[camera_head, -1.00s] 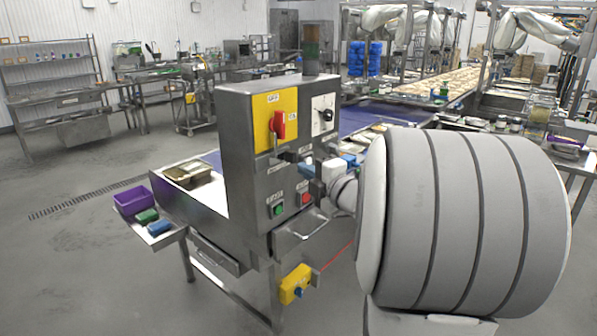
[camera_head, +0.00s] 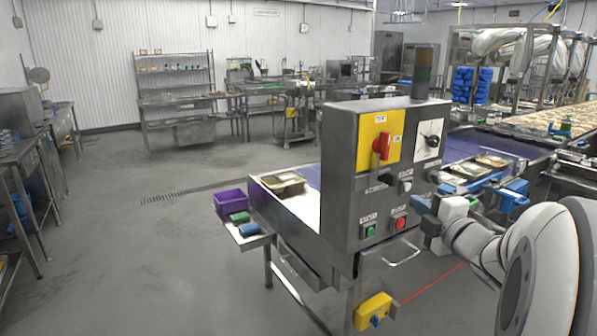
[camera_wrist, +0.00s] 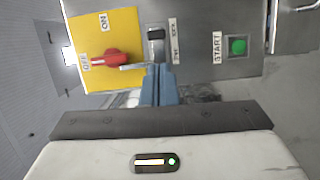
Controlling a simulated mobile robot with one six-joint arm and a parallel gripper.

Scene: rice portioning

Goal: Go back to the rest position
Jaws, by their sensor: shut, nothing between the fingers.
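My gripper (camera_head: 419,205) is in front of the steel control box (camera_head: 341,150), at its right side in the head view. In the wrist view the blue fingers (camera_wrist: 160,86) are together with nothing between them. They point at the panel, close to a black switch (camera_wrist: 156,48). I cannot tell whether they touch it. The panel has a red rotary switch (camera_head: 382,146) on a yellow plate, a green button (camera_head: 370,231) and a red button (camera_head: 400,223). The red switch (camera_wrist: 112,58) and green start button (camera_wrist: 238,46) also show in the wrist view.
A conveyor (camera_head: 470,145) runs behind the box. A small side shelf (camera_head: 250,240) holds a purple bin (camera_head: 230,199). A yellow box (camera_head: 373,311) sits low on the stand. Steel benches (camera_head: 20,160) stand at the left. The floor (camera_head: 180,265) between is open.

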